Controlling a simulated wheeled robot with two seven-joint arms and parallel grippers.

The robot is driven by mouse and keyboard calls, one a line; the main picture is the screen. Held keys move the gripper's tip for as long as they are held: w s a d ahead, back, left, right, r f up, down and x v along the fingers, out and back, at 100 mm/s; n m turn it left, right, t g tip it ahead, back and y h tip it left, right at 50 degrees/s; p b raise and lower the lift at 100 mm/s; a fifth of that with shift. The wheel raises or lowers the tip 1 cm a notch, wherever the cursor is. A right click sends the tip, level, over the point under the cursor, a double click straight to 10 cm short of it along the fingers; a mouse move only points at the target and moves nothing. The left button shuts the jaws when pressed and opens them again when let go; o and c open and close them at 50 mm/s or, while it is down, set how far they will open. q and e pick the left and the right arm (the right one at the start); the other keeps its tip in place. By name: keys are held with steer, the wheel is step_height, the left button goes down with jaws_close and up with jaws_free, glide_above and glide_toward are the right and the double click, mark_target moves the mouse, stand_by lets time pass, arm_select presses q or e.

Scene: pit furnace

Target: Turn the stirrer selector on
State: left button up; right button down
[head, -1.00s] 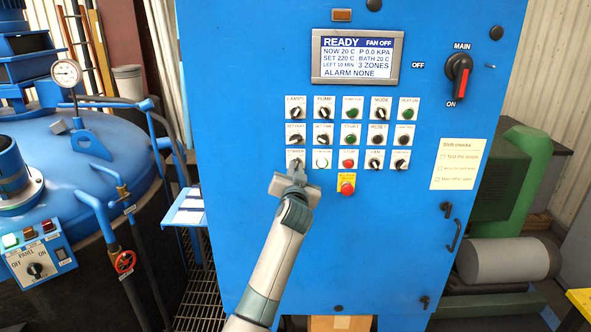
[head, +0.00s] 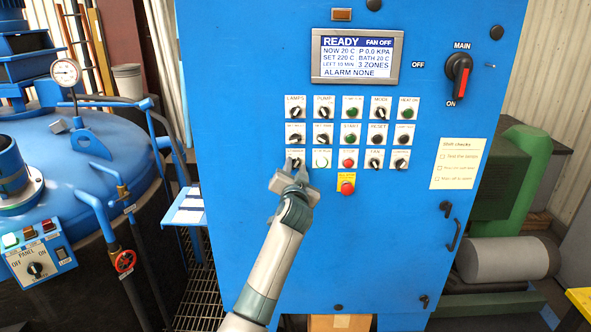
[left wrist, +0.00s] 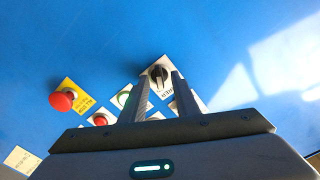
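The stirrer selector (head: 294,161) is a black knob on a white plate at the left end of the lowest button row on the blue cabinet. It also shows in the left wrist view (left wrist: 158,72), ahead of the gap between the fingertips. My left gripper (head: 294,171) is in front of and just below the selector. In the left wrist view, the left gripper (left wrist: 161,80) is open with its two dark fingers apart. No contact with the knob is clear. The knob's exact setting is too small to tell. My right gripper is not in view.
A green-ringed button (head: 321,159), a red button (head: 348,159) and a red emergency knob (head: 347,188) are close to the right. More selectors sit directly above. The MAIN switch (head: 459,76) is at the upper right. The cabinet face (head: 400,240) below is clear.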

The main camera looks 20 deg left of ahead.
arm_select(q)
steer(key=shift+s, duration=0.1)
steer(key=shift+s+d+f+b, duration=0.15)
steer(key=shift+s+d+b, duration=0.15)
steer(key=shift+s, duration=0.3)
steer(key=b+v, duration=0.6)
steer(key=v, duration=1)
